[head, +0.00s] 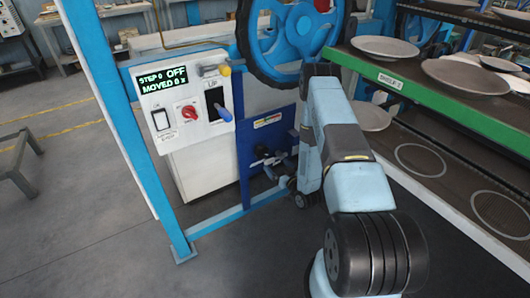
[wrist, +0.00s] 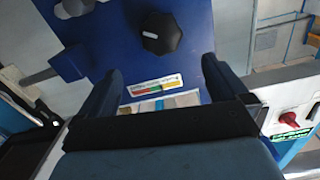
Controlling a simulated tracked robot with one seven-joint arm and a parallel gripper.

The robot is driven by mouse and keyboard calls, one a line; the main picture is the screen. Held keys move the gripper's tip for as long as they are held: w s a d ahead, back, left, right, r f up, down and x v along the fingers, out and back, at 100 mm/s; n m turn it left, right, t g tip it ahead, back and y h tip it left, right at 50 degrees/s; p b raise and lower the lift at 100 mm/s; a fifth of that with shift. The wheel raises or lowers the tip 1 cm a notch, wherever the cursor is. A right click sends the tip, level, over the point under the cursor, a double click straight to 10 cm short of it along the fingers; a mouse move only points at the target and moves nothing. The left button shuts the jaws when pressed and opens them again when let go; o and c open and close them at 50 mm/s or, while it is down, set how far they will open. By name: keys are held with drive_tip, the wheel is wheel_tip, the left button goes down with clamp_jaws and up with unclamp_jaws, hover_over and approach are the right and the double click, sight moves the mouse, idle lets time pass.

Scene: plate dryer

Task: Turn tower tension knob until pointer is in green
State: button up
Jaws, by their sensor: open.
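The black lobed knob (wrist: 161,33) sits on a dark blue panel (wrist: 195,38) in the wrist view. A scale label (wrist: 154,86) with red, green and yellow bands is on the panel, below the knob in this view. I cannot make out where the pointer stands on it. My gripper (wrist: 162,65) is open and empty, its two dark fingers apart, with the knob beyond and between their tips. The head view shows the blue panel (head: 246,165) and its label (head: 268,120) too. There my gripper and wrist are low beside the panel, and the knob is not clear.
A white control box (head: 185,105) reads "STEP 0 OFF, MOVED 0" and has a red rotary switch (head: 189,112). A large blue handwheel (head: 288,45) is above the panel. A green-edged rack (head: 440,100) with plates stands right of my arm. Blue frame posts (head: 120,120) stand left.

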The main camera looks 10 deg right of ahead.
sight(264, 153)
drive_tip(key=x, duration=1.3)
drive_tip(key=shift+w+a+f, duration=0.15)
drive_tip(key=shift+c, duration=0.3)
drive_tip(key=c, duration=0.9)
